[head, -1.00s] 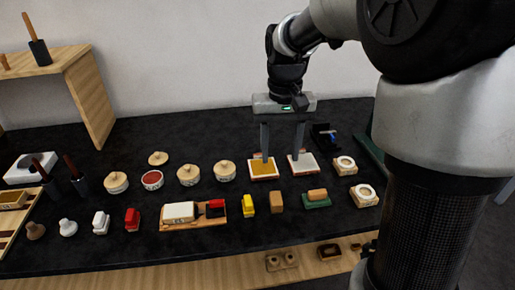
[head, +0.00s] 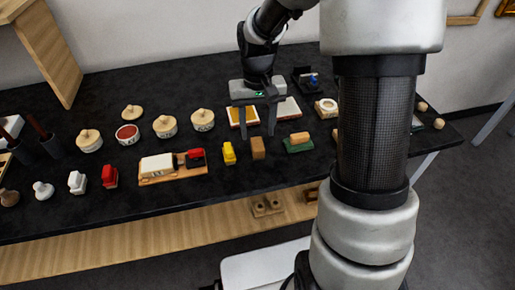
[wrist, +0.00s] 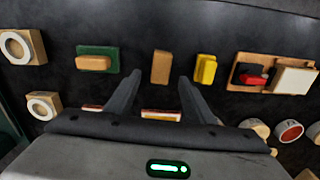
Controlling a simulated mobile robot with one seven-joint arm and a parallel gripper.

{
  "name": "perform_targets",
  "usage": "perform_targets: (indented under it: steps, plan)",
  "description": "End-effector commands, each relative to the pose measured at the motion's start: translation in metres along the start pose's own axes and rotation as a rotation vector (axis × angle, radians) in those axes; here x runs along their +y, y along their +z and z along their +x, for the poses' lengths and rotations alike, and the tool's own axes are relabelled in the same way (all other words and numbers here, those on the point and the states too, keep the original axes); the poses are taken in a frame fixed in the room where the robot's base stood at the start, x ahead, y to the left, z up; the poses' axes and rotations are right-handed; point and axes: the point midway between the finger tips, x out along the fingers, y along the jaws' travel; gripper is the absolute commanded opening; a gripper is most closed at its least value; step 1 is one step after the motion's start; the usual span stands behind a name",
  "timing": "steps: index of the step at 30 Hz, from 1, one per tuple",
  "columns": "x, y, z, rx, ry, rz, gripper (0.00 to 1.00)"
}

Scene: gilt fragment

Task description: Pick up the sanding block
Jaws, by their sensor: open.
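A plain brown upright block (head: 257,148), which looks like the sanding block, stands on the black table between a yellow block and a green-based piece. It also shows in the wrist view (wrist: 162,67), a little beyond the gap between my fingertips. My gripper (head: 257,136) is open and empty, fingers pointing down, above the table and close to the brown block. In the wrist view my gripper (wrist: 160,78) has a finger on each side of the block's line. I see no contact with the block.
The yellow block (head: 229,152) stands close on the left, and the green-based piece with a tan top (head: 298,142) close on the right. A wooden tray (head: 146,181) with white and red pieces lies further left. Flat framed pads (head: 234,116) lie behind. Bare black table lies in front.

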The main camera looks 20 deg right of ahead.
Motion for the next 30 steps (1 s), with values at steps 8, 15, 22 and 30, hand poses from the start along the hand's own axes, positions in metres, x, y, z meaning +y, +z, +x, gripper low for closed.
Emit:
perform_targets:
  steps: [8, 15, 22, 30]
  plan:
    - [-0.002, 0.007, 0.039, -0.005, -0.001, 0.000, 0.48]
    - [-0.002, 0.006, 0.052, -0.001, 0.000, 0.000, 0.48]
    - [-0.001, 0.006, 0.051, -0.001, 0.000, 0.000, 0.35]
    - [-0.001, 0.006, 0.051, -0.001, 0.000, 0.001, 0.04]
